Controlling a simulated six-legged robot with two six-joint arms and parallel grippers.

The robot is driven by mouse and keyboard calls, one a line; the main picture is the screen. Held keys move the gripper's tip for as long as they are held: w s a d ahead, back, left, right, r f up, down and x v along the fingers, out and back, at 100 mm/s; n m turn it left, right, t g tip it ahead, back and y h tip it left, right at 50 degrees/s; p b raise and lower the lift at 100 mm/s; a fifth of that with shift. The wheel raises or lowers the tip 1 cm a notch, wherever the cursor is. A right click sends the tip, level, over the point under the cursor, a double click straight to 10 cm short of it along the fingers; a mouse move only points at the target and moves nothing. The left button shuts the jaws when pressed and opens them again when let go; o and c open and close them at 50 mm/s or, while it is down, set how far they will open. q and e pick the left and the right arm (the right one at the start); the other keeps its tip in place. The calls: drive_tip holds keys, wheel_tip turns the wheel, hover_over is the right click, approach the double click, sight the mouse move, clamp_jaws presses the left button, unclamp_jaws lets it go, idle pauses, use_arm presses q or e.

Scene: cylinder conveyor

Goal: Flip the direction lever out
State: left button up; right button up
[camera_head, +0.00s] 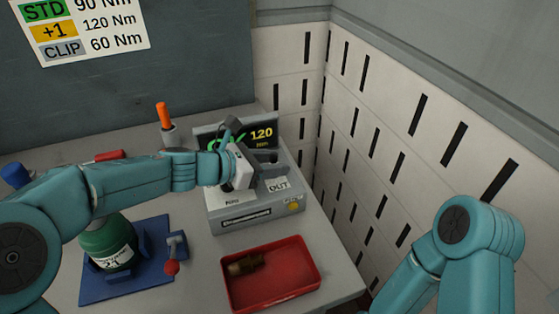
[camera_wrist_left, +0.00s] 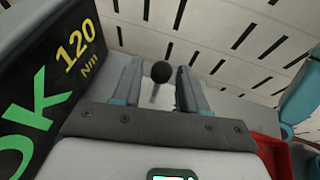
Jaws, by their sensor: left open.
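The direction lever shows in the left wrist view as a black ball knob (camera_wrist_left: 161,72) on a pale stem. My left gripper (camera_wrist_left: 160,82) is open, with one finger on each side of the knob; neither finger visibly touches it. In the head view my left gripper (camera_head: 262,164) is over the top of the grey torque unit (camera_head: 255,220), near its OUT label (camera_head: 278,185). The gripper hides most of the lever there. My right arm is at the lower right of the head view, its gripper out of frame.
The unit's display (camera_head: 262,134) reads 120 Nm and a green OK. A red tray (camera_head: 300,283) holding a brass-coloured part stands in front. A green cylinder (camera_head: 107,245) sits on a blue fixture (camera_head: 150,283) at left. A slotted pale wall (camera_head: 375,130) rises behind and right.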

use_arm(q)
drive_tip(key=shift+x, duration=1.25)
clamp_jaws()
drive_tip(key=shift+b, duration=0.3)
drive_tip(key=m+t+b, duration=0.1)
drive_tip(key=b, duration=0.4)
drive_tip(key=s+m+t+b, duration=0.1)
drive_tip(key=b, duration=0.5)
drive_tip(key=shift+s+d+f+m, duration=0.1)
drive_tip(key=shift+d+f+m, duration=0.05)
drive_tip(key=shift+f+m, duration=0.25)
drive_tip(key=shift+r+b, duration=0.25)
drive_tip(key=shift+b, duration=0.1)
drive_tip(key=shift+r, duration=0.1)
